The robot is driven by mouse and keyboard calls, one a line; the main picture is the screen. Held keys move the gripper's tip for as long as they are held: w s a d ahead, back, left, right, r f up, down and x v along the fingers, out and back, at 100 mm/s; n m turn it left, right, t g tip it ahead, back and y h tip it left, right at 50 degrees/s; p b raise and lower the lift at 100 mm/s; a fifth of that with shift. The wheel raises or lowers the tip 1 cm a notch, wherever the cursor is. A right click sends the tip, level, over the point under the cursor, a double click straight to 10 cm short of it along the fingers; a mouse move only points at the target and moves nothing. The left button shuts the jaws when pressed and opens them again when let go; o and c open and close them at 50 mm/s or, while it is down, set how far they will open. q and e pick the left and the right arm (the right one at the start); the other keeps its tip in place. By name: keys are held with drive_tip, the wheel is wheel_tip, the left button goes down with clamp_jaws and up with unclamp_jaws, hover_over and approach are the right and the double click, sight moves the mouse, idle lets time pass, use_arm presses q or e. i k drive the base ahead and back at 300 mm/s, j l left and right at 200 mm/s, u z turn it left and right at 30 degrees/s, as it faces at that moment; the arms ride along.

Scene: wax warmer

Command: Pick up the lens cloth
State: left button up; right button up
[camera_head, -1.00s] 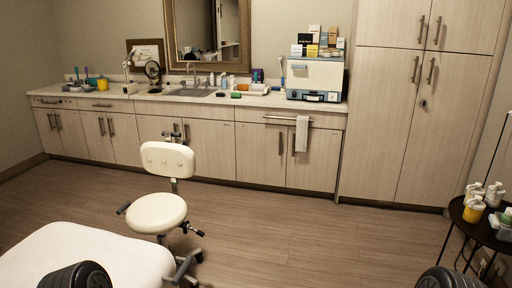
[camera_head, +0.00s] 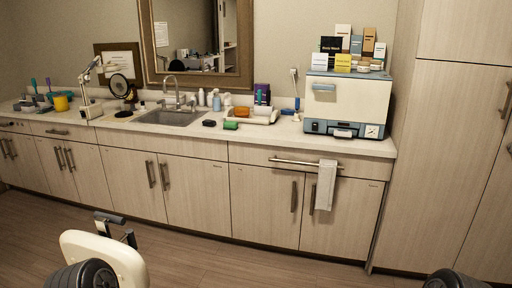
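I cannot make out a lens cloth for certain. Small items lie on the counter (camera_head: 340,143) right of the sink: a black one (camera_head: 209,123), a green one (camera_head: 231,125) and a tray (camera_head: 262,120) with orange and white items. A pale towel (camera_head: 325,186) hangs over the bar on the cabinet front. Two dark round parts of my own arms show at the bottom left and bottom right edges. Neither gripper is in view.
A white and blue cabinet appliance (camera_head: 347,103) with boxes on top stands on the right of the counter. The sink (camera_head: 170,117) and a magnifier lamp (camera_head: 119,85) are to its left. Floor ahead is clear.

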sight(207, 123)
drive_tip(key=i+u, duration=0.15)
drive_tip(key=i, duration=0.3)
drive_tip(key=i+l+u, duration=0.15)
drive_tip(key=i, duration=0.25)
drive_tip(key=i+l+u, duration=0.15)
drive_tip(key=i, duration=0.3)
drive_tip(key=i+l+u, duration=0.1)
drive_tip(key=i, duration=0.3)
